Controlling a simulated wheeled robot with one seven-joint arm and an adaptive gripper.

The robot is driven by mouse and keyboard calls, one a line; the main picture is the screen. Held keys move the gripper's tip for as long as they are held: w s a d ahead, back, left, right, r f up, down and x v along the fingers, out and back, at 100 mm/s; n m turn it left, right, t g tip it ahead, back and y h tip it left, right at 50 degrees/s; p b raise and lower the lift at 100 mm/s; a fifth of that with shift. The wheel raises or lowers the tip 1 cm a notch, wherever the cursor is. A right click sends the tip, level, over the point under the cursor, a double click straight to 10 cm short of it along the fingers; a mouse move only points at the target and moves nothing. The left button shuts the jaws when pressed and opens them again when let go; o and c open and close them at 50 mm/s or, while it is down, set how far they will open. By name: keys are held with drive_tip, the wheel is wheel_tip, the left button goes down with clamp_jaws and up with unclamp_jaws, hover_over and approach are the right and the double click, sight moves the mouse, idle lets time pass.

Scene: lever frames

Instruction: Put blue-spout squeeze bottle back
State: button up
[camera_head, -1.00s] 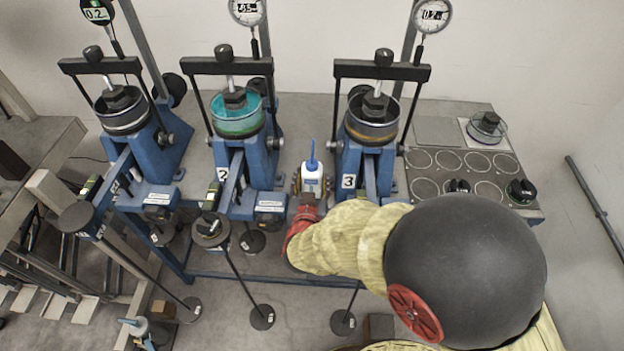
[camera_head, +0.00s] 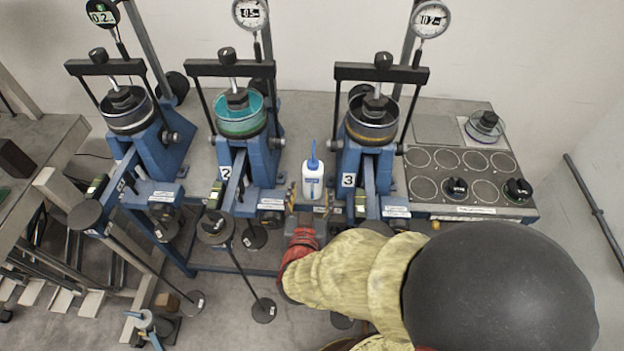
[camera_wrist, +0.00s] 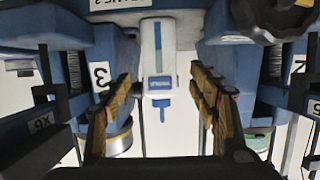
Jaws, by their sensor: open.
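The white squeeze bottle with a blue spout (camera_head: 313,181) stands upright on the bench between the blue frames marked 2 and 3. In the wrist view the bottle (camera_wrist: 158,58) appears spout-down, with a blue stripe and a label. My gripper (camera_head: 308,198) is on the near side of the bottle, its fingers spread. In the wrist view my gripper (camera_wrist: 162,98) is open, one finger on each side of the bottle with clear gaps. The fingers do not appear to touch it.
Blue lever frame 2 (camera_head: 262,162) stands left of the bottle and lever frame 3 (camera_head: 350,160) close on its right. A dark plate with circles (camera_head: 424,187) is at the right. Lever arms and hanging weights (camera_head: 264,311) crowd the front left.

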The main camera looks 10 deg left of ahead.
drive_tip(key=shift+p+v, duration=0.4)
drive_tip(key=shift+v, duration=1.6)
drive_tip(key=w+r+g+y, duration=0.3)
drive_tip(key=w+r, duration=0.1)
drive_tip(key=r, duration=0.3)
drive_tip(key=s+d+r+g, duration=0.2)
drive_tip(key=d+r, duration=0.3)
drive_tip(key=r, duration=0.1)
drive_tip(key=s+d+r+g+h, duration=0.1)
drive_tip(key=s+d+r+h, duration=0.1)
drive_tip(key=s+d, duration=0.5)
drive_tip(key=s+d+r+g+h, duration=0.1)
drive_tip(key=s+d+r+g, duration=0.1)
drive_tip(key=s+d, duration=0.6)
drive_tip(key=d, duration=0.5)
drive_tip(key=shift+d+r+g+h, duration=0.3)
drive_tip(key=shift+d+h, duration=0.05)
drive_tip(key=shift+h, duration=0.05)
